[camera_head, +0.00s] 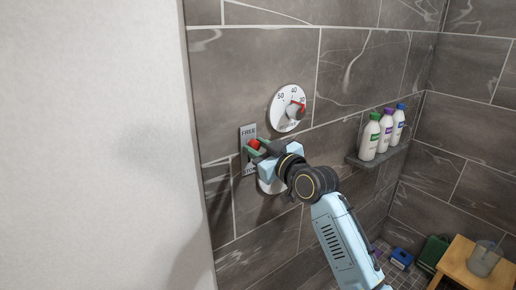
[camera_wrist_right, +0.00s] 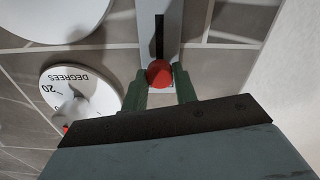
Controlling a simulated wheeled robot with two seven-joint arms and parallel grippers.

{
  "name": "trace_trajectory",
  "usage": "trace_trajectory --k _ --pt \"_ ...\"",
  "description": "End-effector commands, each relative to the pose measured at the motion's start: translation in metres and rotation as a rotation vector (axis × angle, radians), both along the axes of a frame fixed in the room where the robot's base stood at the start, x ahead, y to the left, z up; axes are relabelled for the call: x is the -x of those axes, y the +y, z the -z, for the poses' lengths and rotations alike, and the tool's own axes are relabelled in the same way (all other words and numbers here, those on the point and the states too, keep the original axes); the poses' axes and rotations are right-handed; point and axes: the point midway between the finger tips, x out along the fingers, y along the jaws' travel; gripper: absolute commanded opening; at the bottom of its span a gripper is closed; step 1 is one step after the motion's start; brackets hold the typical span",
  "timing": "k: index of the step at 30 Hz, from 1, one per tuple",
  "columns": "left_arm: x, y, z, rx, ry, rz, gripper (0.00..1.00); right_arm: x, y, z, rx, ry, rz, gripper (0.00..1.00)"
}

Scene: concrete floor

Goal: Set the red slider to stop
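The red slider knob (camera_head: 254,143) sits in the upper part of a grey wall plate (camera_head: 246,134). The plate reads FREE at its top; lettering at its bottom is partly covered, apparently STOP. My right gripper (camera_head: 257,148) is at the knob. In the right wrist view, upside down to the wall, the red knob (camera_wrist_right: 159,73) is between the two green fingertips (camera_wrist_right: 160,82), which appear to touch it on both sides. The dark slot runs away from it along the plate (camera_wrist_right: 174,28). My left gripper is not in view.
A round temperature dial (camera_head: 291,108) is on the wall just right of the plate. A second white disc (camera_head: 268,186) below it is mostly hidden by my gripper. Bottles (camera_head: 370,137) stand on a corner shelf (camera_head: 380,157). A wooden stool (camera_head: 462,262) is at lower right.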

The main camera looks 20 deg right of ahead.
Motion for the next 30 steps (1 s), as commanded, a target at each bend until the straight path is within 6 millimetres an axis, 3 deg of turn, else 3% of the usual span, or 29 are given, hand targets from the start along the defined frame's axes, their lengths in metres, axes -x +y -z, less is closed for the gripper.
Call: trace_trajectory --k 1,5,12,21,29,30 --pt "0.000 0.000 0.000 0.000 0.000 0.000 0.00 0.000 0.000 0.000 0.000 0.000 0.000 0.17" --pt "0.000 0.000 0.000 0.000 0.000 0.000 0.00 0.000 0.000 0.000 0.000 0.000 0.000 0.00" --pt "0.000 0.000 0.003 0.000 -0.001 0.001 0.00 0.000 0.000 0.005 0.000 0.001 0.000 0.00" --pt "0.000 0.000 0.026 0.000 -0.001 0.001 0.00 0.000 0.000 0.046 0.002 0.003 -0.001 0.00" --pt "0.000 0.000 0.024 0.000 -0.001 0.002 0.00 0.000 0.000 0.047 0.002 0.007 -0.001 0.00" --pt "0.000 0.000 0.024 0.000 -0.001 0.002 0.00 0.000 0.000 0.048 0.002 0.008 -0.001 0.29"
